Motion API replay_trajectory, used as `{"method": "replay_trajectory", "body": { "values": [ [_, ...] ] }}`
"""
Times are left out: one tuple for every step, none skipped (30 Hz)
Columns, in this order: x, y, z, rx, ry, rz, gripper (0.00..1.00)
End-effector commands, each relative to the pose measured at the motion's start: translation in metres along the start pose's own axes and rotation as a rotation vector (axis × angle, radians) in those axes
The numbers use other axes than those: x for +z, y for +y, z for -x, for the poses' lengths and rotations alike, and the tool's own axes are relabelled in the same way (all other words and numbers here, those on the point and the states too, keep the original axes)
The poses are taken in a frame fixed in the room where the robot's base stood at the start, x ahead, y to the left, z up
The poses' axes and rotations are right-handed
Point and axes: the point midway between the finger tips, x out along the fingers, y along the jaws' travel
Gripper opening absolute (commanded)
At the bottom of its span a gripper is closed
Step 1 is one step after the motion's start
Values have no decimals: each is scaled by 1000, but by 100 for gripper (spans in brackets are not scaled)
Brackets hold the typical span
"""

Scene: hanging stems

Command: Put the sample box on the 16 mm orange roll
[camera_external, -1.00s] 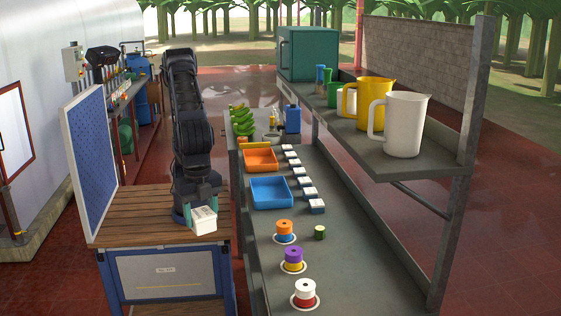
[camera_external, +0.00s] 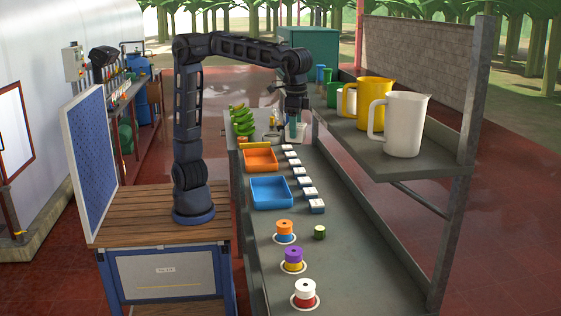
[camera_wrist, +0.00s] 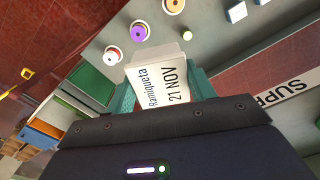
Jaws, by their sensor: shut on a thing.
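The sample box (camera_external: 300,133) is white and hangs in the air over the far part of the grey bench. My gripper (camera_external: 293,126) is shut on it, with a teal finger on each side. In the wrist view the box (camera_wrist: 164,83) shows a label reading "Ramiqueta 21 NOV" between the fingers of my gripper (camera_wrist: 163,92). The orange roll (camera_external: 284,225) sits on a blue one in the near half of the bench, well away from the box. Its top also shows at the upper edge of the wrist view (camera_wrist: 173,4). No size marking is readable.
A purple-and-yellow roll stack (camera_external: 293,258), a white-and-red one (camera_external: 305,292) and a small green cylinder (camera_external: 320,232) stand nearby. A blue tray (camera_external: 252,204), an orange tray (camera_external: 246,167) and several small white-topped boxes lie farther back. A shelf with jugs (camera_external: 403,124) overhangs the right.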

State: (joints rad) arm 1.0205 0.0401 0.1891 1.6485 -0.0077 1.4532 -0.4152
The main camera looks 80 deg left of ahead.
Motion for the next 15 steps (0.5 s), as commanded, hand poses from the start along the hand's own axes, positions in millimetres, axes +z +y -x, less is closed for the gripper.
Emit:
{"method": "replay_trajectory", "body": {
  "values": [
    [0, -23, 7, 1, 1, 42, 26],
    [0, -36, 10, 2, 2, 66, 26],
    [1, -53, 15, 2, 3, 97, 26],
    [2, -65, 18, 2, 2, 121, 26],
    [3, -78, 21, 2, 2, 145, 26],
    [6, -95, 26, 2, 3, 178, 26],
    [7, -107, 28, 2, 3, 202, 26],
    [10, -119, 32, 1, 3, 225, 26],
    [13, -135, 36, 1, 2, 257, 26],
    [16, -147, 38, 1, 2, 280, 26],
    [20, -159, 41, 1, 2, 304, 26],
    [24, -174, 45, 1, 3, 337, 26],
    [28, -185, 48, 1, 3, 360, 26],
    [32, -197, 51, 2, 3, 384, 26],
    [38, -212, 54, 2, 2, 415, 26]
  ]
}}
